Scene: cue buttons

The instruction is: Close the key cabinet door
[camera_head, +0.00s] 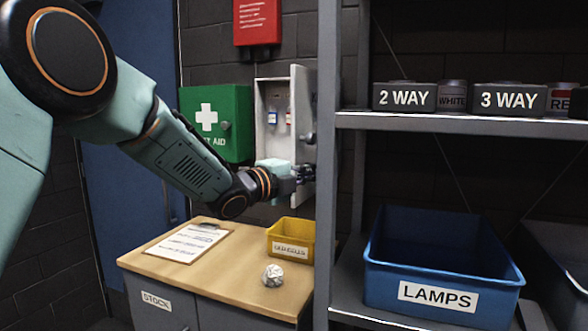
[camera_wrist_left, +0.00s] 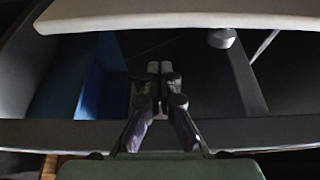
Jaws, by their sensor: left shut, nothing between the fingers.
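The key cabinet (camera_head: 259,112) is a pale grey box on the dark brick wall, with keys on small tags hanging inside. Its door (camera_head: 298,95) stands open, swung out on the right side, with a dark knob (camera_head: 310,138) at its edge. My left gripper (camera_head: 304,173) is shut and empty at the door's lower part; contact cannot be told. In the left wrist view the shut fingertips (camera_wrist_left: 160,68) lie below a pale panel (camera_wrist_left: 180,14) that looks like the door, with a round knob (camera_wrist_left: 221,38). My right gripper is out of view.
A green first aid box (camera_head: 235,125) hangs left of the cabinet, a red box (camera_head: 257,20) above. A metal shelf upright (camera_head: 328,200) stands close right of the door. Below are a wooden counter (camera_head: 225,262), a yellow bin (camera_head: 291,249) and a crumpled ball (camera_head: 272,275).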

